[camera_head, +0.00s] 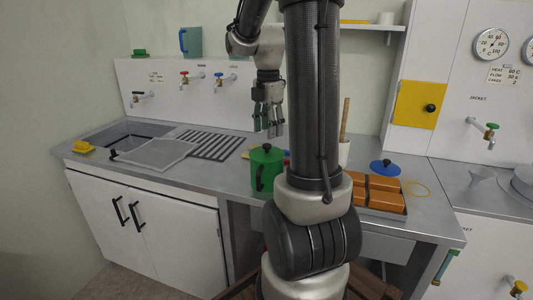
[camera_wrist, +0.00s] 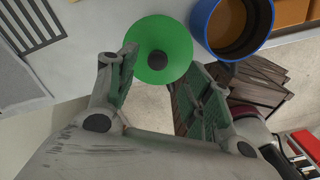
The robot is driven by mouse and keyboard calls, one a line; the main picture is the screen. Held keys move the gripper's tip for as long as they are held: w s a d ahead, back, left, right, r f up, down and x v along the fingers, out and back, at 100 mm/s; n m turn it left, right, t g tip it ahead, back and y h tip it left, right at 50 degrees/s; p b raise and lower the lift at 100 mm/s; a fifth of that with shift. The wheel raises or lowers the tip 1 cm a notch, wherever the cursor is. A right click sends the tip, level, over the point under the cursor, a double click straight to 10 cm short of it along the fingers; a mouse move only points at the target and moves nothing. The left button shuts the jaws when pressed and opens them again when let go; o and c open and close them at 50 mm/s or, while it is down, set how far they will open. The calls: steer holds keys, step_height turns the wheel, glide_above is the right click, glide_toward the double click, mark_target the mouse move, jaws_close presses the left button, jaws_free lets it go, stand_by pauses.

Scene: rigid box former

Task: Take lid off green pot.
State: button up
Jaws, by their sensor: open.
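The green pot (camera_head: 264,176) stands on the grey counter near its front edge, with a side handle. Its green lid (camera_head: 262,155) is on top and has a black knob (camera_head: 267,147). In the wrist view the lid (camera_wrist: 178,43) shows from above as a green disc with the dark knob (camera_wrist: 157,60) near its lower left. My gripper (camera_head: 269,132) is open and empty, pointing down above the pot, apart from the knob. In the wrist view its fingers (camera_wrist: 163,64) lie on either side of the knob's lower side. The pot's body is hidden there by the lid.
An open blue pot (camera_wrist: 238,53) stands close to the green one; my arm mostly hides it in the head view. A blue lid (camera_head: 385,167) and a tray of orange blocks (camera_head: 373,192) are to the right. A sink and drain rack (camera_head: 212,145) lie left.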

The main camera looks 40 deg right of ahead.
mark_target(267, 144)
step_height(267, 144, down, 5)
steer(key=shift+w+a+f, duration=0.15)
jaws_close()
